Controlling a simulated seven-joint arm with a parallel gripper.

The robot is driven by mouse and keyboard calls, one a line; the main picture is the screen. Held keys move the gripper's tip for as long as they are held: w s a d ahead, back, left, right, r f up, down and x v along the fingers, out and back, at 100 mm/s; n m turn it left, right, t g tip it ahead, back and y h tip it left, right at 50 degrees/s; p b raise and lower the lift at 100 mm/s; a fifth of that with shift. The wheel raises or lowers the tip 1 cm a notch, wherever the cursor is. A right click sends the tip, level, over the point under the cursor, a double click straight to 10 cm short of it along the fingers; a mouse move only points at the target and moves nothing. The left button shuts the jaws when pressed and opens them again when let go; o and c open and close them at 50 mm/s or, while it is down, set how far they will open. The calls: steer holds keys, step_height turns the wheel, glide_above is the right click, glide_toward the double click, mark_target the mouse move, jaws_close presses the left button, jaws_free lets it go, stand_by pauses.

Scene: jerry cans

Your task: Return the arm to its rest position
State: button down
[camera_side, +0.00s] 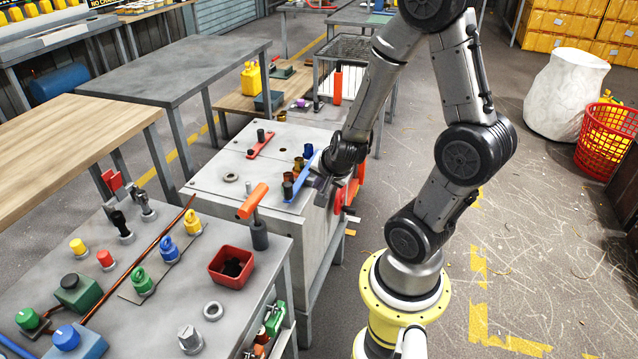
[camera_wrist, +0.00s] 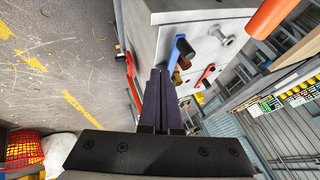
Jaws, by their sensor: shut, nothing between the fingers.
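My gripper (camera_side: 323,186) is at the right edge of the grey cabinet (camera_side: 315,240) in the side view, beside a blue bar on its top. Its fingers point down and left. In the wrist view the two dark fingers (camera_wrist: 160,82) lie together with nothing between them. The cabinet top shows ahead of and right of the fingertips. My arm is bent and stands over the floor to the right of the cabinet. Whether the fingertips touch the cabinet cannot be told.
The cabinet top holds a blue bar (camera_side: 300,176), a red handle (camera_side: 260,144) and small cylinders. An orange-handled tool (camera_side: 252,201) stands nearby. A red bin (camera_side: 231,267) sits on the front table. A red basket (camera_side: 606,135) and white sack (camera_side: 565,95) stand right. Floor between is clear.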

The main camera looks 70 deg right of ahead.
steer(key=w+a+r+n+t+y, duration=0.2)
steer(key=w+a+r+n+t, duration=0.15)
steer(key=a+r, duration=0.4)
steer(key=w+a+r+n+t+y, duration=0.25)
steer(key=a+r+n, duration=0.3)
steer(key=r, duration=0.35)
steer(key=s+a+r+n+g+y, duration=0.1)
steer(key=s+a+r+n+y, duration=0.1)
steer(key=s+a+r+n, duration=0.25)
steer(key=s+f+n+g+h, duration=0.1)
steer(key=s+f+n+g, duration=0.3)
steer(key=s, duration=0.4)
steer(key=shift+s+n, duration=0.3)
steer(key=shift+n, duration=0.25)
steer(key=shift+d+f, duration=0.1)
